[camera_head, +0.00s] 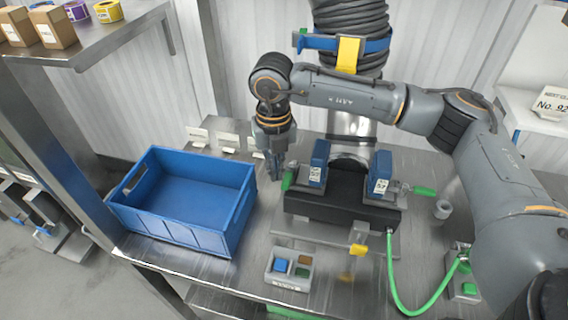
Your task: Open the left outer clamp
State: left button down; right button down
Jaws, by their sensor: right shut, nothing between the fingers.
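A black block (338,205) stands on the metal table, with a blue labelled piece on its left (319,163) and another on its right (380,176). The left outer clamp (287,181) shows as a green handle at the block's left side. A matching green-handled clamp (424,191) sits on the right side. My right arm reaches across from the right. Its gripper (275,174) points down with fingers shut and empty, just left of the left clamp's green handle. I cannot tell whether it touches the handle. My left gripper is not in view.
A blue crate (170,232) stands left of the gripper. A button box (289,284) sits in front, near a yellow handle (358,250). A green hose (398,299) curves at the right. A grey ring (442,209) lies right of the block. Small white label cards stand behind the crate.

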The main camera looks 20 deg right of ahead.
notch_tip(320, 180, up, 7)
jog(key=a+p, duration=0.1)
jog(key=p, duration=0.2)
jog(key=shift+w, duration=0.4)
jog(key=shift+f, duration=0.2)
